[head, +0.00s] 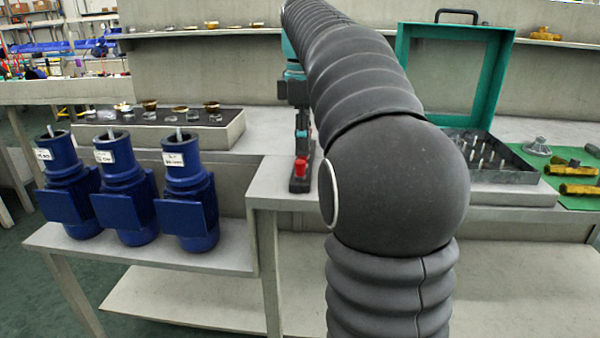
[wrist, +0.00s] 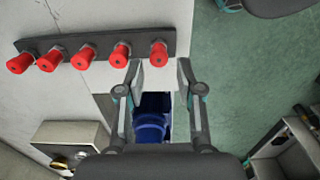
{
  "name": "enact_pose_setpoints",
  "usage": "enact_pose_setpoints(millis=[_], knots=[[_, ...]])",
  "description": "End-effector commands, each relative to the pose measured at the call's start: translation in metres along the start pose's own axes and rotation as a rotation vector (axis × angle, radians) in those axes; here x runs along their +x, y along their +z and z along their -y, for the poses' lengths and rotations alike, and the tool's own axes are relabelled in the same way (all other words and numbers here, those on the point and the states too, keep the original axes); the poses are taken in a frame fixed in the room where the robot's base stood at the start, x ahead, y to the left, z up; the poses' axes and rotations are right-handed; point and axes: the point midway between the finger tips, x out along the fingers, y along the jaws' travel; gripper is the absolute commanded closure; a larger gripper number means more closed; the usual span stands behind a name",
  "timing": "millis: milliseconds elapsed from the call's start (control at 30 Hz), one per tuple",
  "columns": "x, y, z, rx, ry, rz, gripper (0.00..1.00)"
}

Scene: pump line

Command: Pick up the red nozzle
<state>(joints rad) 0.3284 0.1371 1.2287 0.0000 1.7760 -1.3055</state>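Several red nozzles stand in a row on a dark rail in the wrist view. The rightmost red nozzle (wrist: 158,53) is close to the gap between my fingertips. My gripper (wrist: 159,72) is open, with a finger to each side of that gap and nothing held. In the head view, one red nozzle (head: 300,168) shows at the near end of the dark rail (head: 300,185), below my gripper (head: 302,135). The other nozzles are hidden there. The remaining gap between fingers and nozzle is hard to judge.
Blue pumps (head: 188,190) stand on the lower bench at left. A grey tray (head: 170,130) with small brass parts lies behind them. A teal case (head: 487,80) stands open at right, beside a green mat (head: 575,195) with brass parts.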

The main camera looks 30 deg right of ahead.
Motion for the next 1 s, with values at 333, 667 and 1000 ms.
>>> enact_pose_setpoints(millis=[333, 667, 1000], knots=[[0.031, -0.003, -0.001, 0.0, -0.002, 0.0, 0.64], [0.061, -0.004, -0.001, 0.0, 0.0, 0.0, 0.64], [0.062, -0.004, -0.001, 0.0, 0.0, 0.0, 0.96]])
